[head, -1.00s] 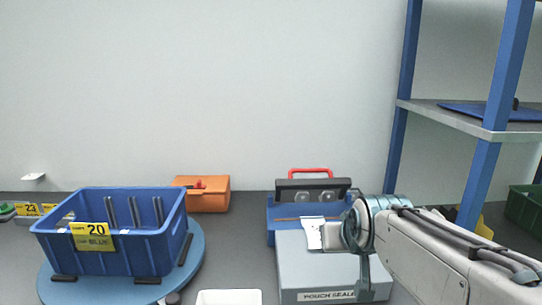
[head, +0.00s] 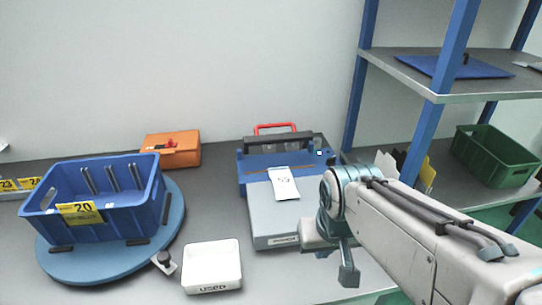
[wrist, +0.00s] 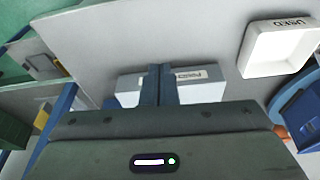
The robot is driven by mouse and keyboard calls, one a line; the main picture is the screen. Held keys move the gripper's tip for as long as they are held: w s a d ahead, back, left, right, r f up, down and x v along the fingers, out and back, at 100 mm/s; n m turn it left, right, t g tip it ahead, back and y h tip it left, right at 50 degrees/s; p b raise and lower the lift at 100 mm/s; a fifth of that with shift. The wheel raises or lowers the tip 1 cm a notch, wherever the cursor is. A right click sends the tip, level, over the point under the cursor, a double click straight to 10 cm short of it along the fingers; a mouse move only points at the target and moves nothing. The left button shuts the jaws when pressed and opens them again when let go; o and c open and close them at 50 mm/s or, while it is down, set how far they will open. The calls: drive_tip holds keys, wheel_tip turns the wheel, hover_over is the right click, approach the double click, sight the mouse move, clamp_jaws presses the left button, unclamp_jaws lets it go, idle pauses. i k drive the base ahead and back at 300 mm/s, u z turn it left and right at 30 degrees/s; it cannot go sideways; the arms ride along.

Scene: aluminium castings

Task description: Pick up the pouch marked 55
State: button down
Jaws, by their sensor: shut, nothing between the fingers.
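The pouch (head: 284,184) is a small white packet with a dark printed number, which looks like 55 but is small. It lies on the grey top of the pouch sealer (head: 262,220), its upper end near the blue rear part. My gripper (head: 348,276) hangs in front of the sealer's right front corner, apart from the pouch. In the wrist view its two fingers (wrist: 158,84) are together and empty, with the sealer (wrist: 205,91) beyond them. I cannot make out the pouch in the wrist view.
A white tray marked USED (head: 212,266) stands left of the sealer. A blue crate labelled 20 (head: 140,205) sits on a round blue turntable (head: 75,268). An orange box (head: 180,150) is behind. A blue-post shelf rack (head: 420,135) with a green crate (head: 495,158) stands right.

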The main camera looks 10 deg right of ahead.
sight(285, 186)
drive_tip(key=k, duration=1)
drive_tip(key=u, duration=1)
drive_tip(key=i, duration=0.7)
drive_tip(key=z, duration=0.95)
drive_tip(key=i, duration=0.5)
drive_tip(key=u, duration=0.05)
